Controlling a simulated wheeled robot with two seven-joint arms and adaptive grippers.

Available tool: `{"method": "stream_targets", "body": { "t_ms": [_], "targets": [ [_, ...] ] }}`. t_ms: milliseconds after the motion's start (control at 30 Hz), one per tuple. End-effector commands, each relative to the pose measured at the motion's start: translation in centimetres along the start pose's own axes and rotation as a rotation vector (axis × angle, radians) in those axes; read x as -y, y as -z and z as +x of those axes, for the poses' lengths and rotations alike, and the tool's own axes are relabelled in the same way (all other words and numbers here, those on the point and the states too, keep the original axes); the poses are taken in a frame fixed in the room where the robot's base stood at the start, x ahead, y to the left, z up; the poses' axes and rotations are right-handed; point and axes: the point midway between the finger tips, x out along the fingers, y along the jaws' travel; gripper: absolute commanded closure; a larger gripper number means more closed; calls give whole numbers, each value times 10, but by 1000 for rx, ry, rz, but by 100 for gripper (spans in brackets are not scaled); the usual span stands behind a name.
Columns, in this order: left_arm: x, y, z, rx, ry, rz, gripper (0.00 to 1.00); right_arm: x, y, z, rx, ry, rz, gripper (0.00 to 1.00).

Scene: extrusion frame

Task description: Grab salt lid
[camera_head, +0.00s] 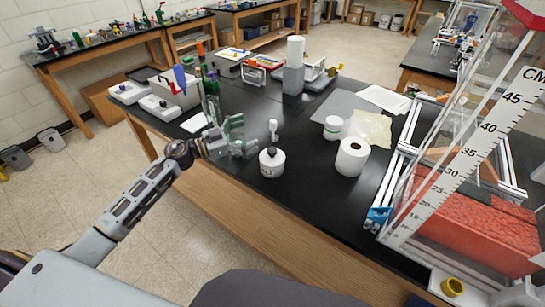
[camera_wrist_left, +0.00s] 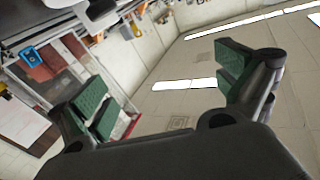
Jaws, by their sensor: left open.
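A white jar (camera_head: 271,168) with a dark round knob on its lid (camera_head: 271,153) stands upright near the front edge of the black table. Its label is too small to read, so I cannot tell if it is the salt. Another white jar with a green-marked label (camera_head: 333,128) stands farther right. My left gripper (camera_head: 240,138) is just left of the knobbed jar, apart from it, with its green finger pads spread and nothing between them. The spread fingers also show in the left wrist view (camera_wrist_left: 165,88). My right gripper is not in view.
A small white bottle (camera_head: 273,128) stands behind the knobbed jar. A white paper roll (camera_head: 352,157) stands to the right, before a crumpled beige sheet (camera_head: 371,127). Green glassware (camera_head: 212,105) stands behind my left gripper. A clear tank (camera_head: 450,180) closes off the right side.

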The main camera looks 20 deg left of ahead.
Motion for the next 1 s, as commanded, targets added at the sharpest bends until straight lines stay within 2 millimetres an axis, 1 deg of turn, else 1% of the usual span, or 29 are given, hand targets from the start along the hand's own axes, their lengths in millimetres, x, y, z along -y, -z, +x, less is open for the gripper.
{"method": "stream_targets", "body": {
  "t_ms": [167,300,500,600,733,1000],
  "targets": [
    [0,-8,-11,96,-128,-20,0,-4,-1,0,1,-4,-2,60],
    [1,-18,-24,191,-217,-47,0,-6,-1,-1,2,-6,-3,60],
    [4,-29,-44,315,-298,-88,0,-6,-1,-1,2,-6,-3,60],
    [5,-32,-50,351,-317,-102,0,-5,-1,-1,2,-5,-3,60],
    [5,-34,-53,367,-325,-110,0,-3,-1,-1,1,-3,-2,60],
    [5,-34,-53,366,-325,-109,0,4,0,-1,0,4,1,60]
  ]
}}
